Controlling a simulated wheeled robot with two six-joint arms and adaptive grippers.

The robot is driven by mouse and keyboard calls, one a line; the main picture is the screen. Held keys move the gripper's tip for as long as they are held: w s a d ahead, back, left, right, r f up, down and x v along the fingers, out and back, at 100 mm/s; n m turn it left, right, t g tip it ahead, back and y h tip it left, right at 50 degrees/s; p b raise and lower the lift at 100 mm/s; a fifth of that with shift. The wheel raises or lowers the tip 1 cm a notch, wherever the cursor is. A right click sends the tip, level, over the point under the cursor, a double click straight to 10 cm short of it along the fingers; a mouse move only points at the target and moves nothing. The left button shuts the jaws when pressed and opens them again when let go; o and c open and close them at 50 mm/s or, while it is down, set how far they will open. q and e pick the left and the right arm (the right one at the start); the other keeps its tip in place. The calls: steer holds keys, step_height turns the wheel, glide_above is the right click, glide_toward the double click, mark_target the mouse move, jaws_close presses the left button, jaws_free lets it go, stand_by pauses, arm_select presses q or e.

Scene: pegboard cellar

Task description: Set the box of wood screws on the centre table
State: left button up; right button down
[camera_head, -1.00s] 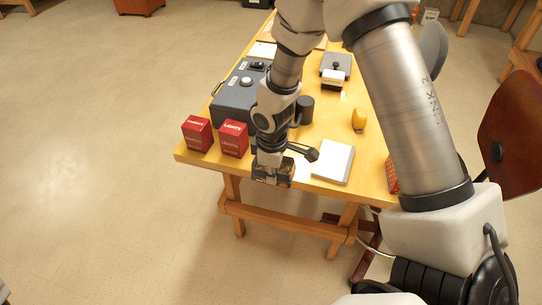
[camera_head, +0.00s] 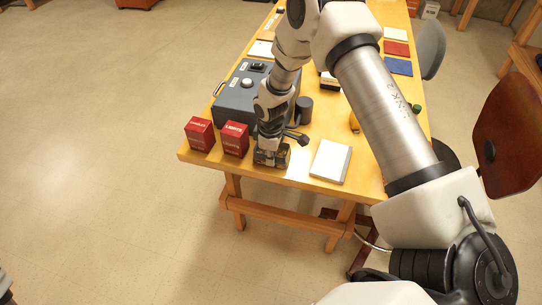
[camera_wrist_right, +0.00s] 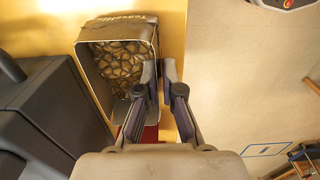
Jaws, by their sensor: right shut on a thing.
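My right gripper (camera_head: 271,143) points down at the table's front edge. It also shows in the wrist view (camera_wrist_right: 160,78), shut on one wall of an open-topped box, with one finger inside and one outside. The box (camera_wrist_right: 118,28) is full of brownish pieces that look like screws, and part of its lettering shows. In the head view the box (camera_head: 270,158) is small and dark, beside two red boxes. It is at or just above the wooden table (camera_head: 305,185); I cannot tell whether it touches.
Two red boxes (camera_head: 235,140) (camera_head: 199,134) stand left of the held box. A grey device (camera_head: 238,95) and a dark cylinder (camera_head: 304,110) stand behind it. A white pad (camera_head: 330,161) lies to its right. My arm covers much of the table's right side.

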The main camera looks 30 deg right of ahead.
steer(key=shift+f, duration=0.15)
steer(key=c, duration=1.3)
jaws_free()
